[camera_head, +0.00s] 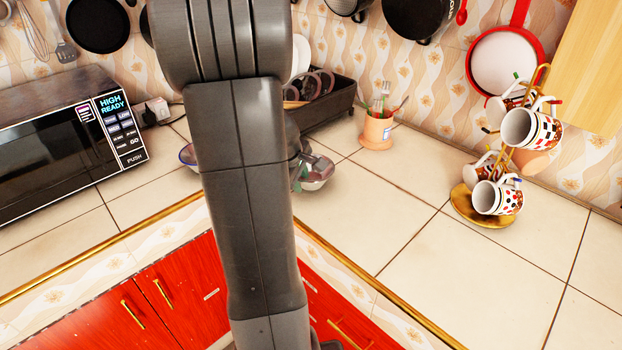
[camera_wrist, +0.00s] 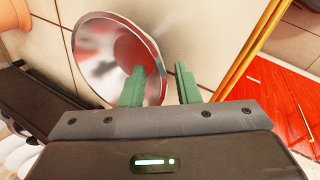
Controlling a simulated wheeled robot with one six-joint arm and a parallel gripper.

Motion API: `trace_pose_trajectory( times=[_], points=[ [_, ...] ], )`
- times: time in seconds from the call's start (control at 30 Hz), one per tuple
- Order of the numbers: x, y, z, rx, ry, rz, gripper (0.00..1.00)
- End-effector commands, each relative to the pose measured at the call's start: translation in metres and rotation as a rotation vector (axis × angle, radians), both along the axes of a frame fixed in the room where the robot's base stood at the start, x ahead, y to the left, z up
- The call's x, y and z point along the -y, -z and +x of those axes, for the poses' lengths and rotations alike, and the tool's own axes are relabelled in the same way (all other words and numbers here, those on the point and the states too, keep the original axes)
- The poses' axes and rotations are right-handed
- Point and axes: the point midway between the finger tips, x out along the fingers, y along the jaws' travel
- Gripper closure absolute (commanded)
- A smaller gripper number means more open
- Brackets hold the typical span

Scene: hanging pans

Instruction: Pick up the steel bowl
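The steel bowl (camera_wrist: 108,50) is shiny and round, standing on the tiled counter in the upper left of the wrist view. In the head view the bowl (camera_head: 318,174) shows only in part, beside my arm, which hides the rest. My gripper (camera_wrist: 165,72) has two green fingers, spread apart. In the wrist view the left finger overlaps the bowl's inside and the right finger lies outside its rim, so the rim shows between them. I cannot tell whether either finger touches the bowl. In the head view my gripper is mostly hidden behind my arm.
A dark rack (camera_head: 335,105) with dishes stands behind the bowl, an orange utensil cup (camera_head: 376,131) to the right. A mug tree (camera_head: 483,207) stands further right, a microwave (camera_head: 70,140) left. Another bowl (camera_head: 187,155) shows left of my arm. The right counter front is clear.

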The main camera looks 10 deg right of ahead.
Motion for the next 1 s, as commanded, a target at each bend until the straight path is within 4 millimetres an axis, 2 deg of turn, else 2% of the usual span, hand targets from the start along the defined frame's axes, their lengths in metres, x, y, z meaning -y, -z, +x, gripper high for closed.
trace_pose_trajectory(
  times=[0.13, 0.4, 0.57, 0.9, 1.0],
  points=[
    [0.0039, 0.0135, 0.0049, -0.001, 0.001, 0.001, 0.71],
    [0.0044, 0.0155, 0.0060, 0.001, 0.001, 0.001, 0.71],
    [0.0044, 0.0153, 0.0060, 0.001, 0.001, 0.001, 1.00],
    [0.0043, 0.0147, 0.0059, 0.002, 0.001, 0.000, 1.00],
    [0.0043, 0.0077, 0.0066, 0.004, 0.000, 0.001, 1.00]
  ],
)
